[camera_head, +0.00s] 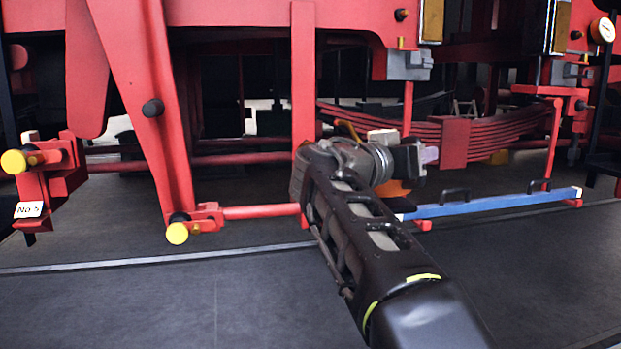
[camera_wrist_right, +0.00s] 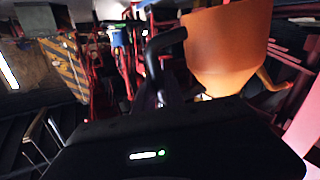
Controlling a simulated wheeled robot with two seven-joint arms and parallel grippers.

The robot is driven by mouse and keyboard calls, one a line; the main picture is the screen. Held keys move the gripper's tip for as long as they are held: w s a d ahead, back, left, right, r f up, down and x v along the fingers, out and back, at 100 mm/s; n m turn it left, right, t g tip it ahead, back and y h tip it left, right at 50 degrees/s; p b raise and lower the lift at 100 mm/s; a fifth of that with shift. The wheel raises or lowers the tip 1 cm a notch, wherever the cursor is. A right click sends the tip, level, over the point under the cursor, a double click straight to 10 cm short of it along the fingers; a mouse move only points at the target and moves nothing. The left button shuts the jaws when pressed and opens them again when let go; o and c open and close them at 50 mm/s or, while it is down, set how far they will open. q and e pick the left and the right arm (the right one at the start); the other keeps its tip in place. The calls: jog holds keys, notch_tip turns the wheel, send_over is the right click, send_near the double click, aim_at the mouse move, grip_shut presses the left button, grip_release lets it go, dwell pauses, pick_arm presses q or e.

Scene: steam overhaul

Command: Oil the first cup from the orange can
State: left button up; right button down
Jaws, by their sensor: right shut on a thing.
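The orange can (camera_wrist_right: 225,45) fills the upper right of the right wrist view, close to the camera and tilted. In the head view only a small orange part of the can (camera_head: 393,188) shows below my right wrist. My right gripper (camera_head: 412,158) is shut on the can, in front of the red frame; the exact grip is mostly hidden by my arm. Round yellow-ended fittings (camera_head: 14,162) and (camera_head: 177,233) are on red brackets at the left, well apart from the gripper. I cannot tell which part is the first cup. My left gripper is not in view.
A red leaf spring (camera_head: 455,140) lies just behind the gripper. A blue bar with black handles (camera_head: 490,204) runs low at the right. A "No 5" tag (camera_head: 28,209) hangs at the left. The dark floor (camera_head: 120,310) in front is clear.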

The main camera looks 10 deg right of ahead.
jog(key=w+a+f+p, duration=0.1)
jog(key=w+a+p, duration=0.1)
jog(key=a, duration=0.3)
jog(key=shift+w+a, duration=0.25)
jog(key=shift+w, duration=0.3)
jog(key=shift+f, duration=0.1)
jog(key=shift+w+f+m+b, duration=0.15)
jog(key=shift+f+m+b, duration=0.2)
jog(key=shift+b, duration=0.65)
jog(key=shift+w+r+m+b, duration=0.15)
jog(key=shift+r+m+b, duration=0.05)
jog(key=shift+m+b, duration=0.2)
jog(key=shift+r, duration=0.3)
